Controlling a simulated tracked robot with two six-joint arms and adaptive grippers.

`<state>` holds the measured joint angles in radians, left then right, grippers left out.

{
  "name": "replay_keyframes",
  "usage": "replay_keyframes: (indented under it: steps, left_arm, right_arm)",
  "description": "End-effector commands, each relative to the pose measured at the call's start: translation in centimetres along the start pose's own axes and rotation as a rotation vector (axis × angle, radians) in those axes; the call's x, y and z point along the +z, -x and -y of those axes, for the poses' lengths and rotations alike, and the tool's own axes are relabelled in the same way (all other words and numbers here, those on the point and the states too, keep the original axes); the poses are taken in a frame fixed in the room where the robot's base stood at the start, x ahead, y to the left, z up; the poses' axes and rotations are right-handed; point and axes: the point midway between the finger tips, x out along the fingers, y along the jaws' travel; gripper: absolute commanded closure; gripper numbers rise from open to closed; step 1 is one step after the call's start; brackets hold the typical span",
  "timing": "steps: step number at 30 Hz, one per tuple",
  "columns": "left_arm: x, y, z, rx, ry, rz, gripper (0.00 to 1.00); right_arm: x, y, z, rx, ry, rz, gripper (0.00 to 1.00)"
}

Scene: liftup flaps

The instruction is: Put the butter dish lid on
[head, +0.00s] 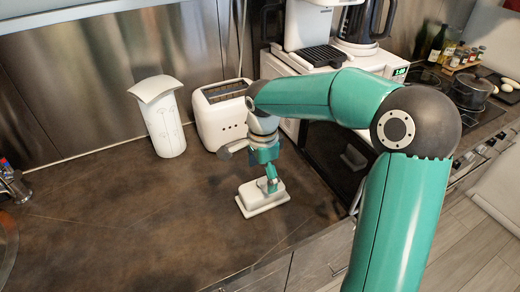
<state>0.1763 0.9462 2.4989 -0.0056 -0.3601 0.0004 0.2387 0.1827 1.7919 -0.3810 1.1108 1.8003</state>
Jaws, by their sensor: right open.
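The white butter dish (248,213) stands on the dark countertop near its front edge. A white rounded block, which looks like the butter dish lid (257,196), sits over its flat rim; I cannot tell whether it is fully seated. My right gripper (272,187) is open and points down at the top of the lid, at its right end. Its fingertips are very close to the lid, and contact is too small to tell. The gripper hides part of the lid's top. My left gripper is not in view.
A white toaster (222,117) and a white canister (162,123) stand behind, near the metal backsplash. A white microwave (290,66) with a coffee maker is at the back, behind my right arm. A pot (470,91) sits on the stove. The countertop (110,220) is clear at left.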

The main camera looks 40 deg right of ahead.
Motion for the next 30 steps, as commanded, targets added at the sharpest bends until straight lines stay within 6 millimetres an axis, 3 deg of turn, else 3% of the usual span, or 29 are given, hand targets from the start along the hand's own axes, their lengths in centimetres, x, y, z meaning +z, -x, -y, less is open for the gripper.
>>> replay_keyframes:
  steps: [6, 13, 19, 30]
  left_arm:
    - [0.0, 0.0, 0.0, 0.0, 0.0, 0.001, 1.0]
    - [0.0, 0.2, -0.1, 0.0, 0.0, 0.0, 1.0]
    - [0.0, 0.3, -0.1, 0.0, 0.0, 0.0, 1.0]
    - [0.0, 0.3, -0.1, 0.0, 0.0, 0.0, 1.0]
  right_arm:
    - [0.0, 4.9, 0.1, -0.005, 0.001, 0.002, 0.07]
    - [0.0, 8.7, 0.0, -0.002, 0.0, 0.001, 0.07]
    - [0.0, 9.9, -0.1, 0.001, 0.0, 0.001, 0.07]
    - [0.0, 10.0, -0.1, 0.001, 0.0, 0.001, 0.07]
